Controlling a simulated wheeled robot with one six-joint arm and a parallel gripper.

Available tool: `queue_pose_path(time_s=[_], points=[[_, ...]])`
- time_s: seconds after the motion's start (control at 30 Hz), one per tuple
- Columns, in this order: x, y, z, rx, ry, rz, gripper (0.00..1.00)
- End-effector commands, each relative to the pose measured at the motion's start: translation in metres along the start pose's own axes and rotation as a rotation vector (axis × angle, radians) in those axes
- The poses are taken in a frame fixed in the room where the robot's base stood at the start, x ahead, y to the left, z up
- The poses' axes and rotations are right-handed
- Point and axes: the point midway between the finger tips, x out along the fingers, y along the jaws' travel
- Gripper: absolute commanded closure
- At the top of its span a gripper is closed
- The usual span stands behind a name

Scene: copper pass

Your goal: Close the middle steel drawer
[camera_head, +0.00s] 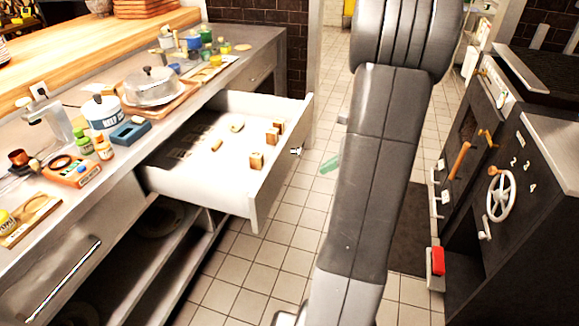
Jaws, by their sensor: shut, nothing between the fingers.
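The middle drawer (279,168) stands pulled far out from the counter on the left, over the tiled floor. Its inside is pale, and its front carries a small knob-like handle (296,151). Several small wooden blocks (257,160) and other small pieces lie in it. My arm crosses the picture from top to bottom, to the right of the drawer front with floor visible between them. My gripper's fingers are not visible in this view.
A nearer drawer (60,275) and a farther one (262,78) are shut. Bottles, a lidded dish (152,86) and trays crowd the countertop. Below is an open shelf (150,262). A dark stove with a white wheel (501,195) stands right. A green item (330,164) lies on the floor.

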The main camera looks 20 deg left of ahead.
Motion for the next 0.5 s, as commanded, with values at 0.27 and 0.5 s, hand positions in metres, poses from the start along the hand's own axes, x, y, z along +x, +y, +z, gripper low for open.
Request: queue_pose_path(time_s=[0.27,0.5], points=[[0.02,-0.018,0.0,0.085,-0.052,-0.007,1.0],[0.065,-0.017,0.001,0.084,-0.049,-0.004,1.0]])
